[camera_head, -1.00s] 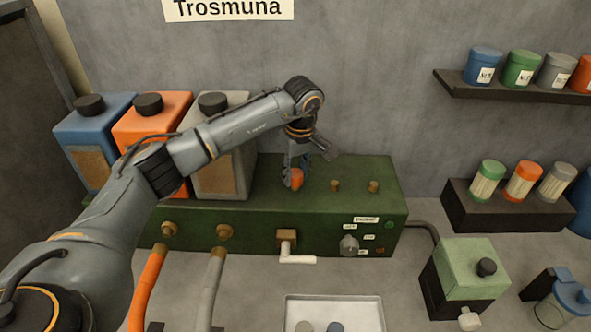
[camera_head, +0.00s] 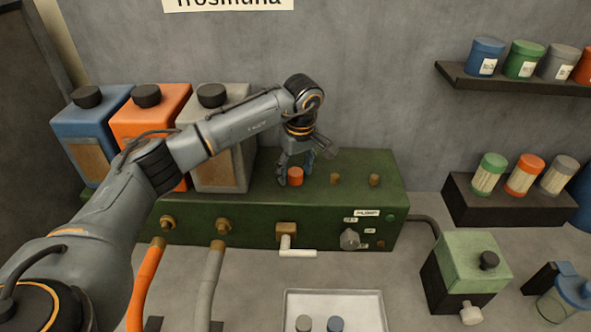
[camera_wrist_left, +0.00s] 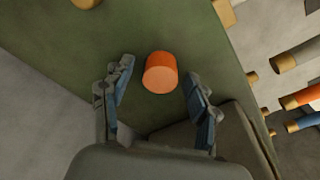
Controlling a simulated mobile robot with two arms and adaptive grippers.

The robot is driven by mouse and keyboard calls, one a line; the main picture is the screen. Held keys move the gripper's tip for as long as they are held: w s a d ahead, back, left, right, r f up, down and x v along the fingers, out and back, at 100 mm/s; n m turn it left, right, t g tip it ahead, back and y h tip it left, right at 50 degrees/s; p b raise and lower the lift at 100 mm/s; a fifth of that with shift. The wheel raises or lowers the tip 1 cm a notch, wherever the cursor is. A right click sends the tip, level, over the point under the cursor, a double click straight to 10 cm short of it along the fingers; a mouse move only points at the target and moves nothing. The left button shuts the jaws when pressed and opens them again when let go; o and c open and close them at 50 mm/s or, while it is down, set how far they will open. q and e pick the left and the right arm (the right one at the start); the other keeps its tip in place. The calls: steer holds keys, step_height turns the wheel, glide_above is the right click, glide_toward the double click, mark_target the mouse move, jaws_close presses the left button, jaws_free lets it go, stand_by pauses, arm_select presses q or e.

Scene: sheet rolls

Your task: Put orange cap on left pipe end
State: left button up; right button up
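The orange cap (camera_head: 296,176) stands upright on the top of the green box (camera_head: 240,208), at the left of a row with two bare brass pipe ends (camera_head: 335,179) (camera_head: 374,180). Any pipe end under the cap is hidden. My left gripper (camera_head: 297,171) is open, with its fingers pointing down on either side of the cap. In the left wrist view the orange cap (camera_wrist_left: 160,72) sits between the spread fingertips, with a gap on both sides. My right gripper is not in view.
Blue, orange and grey canisters (camera_head: 222,150) stand behind the box at left. A white-handled valve (camera_head: 297,253) sticks out in front.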

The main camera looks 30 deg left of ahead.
arm_select(q)
step_height(320, 180, up, 12)
steer(key=d, duration=0.1)
steer(key=shift+s, duration=0.35)
steer(key=shift+d+f, duration=0.1)
stand_by(0.8)
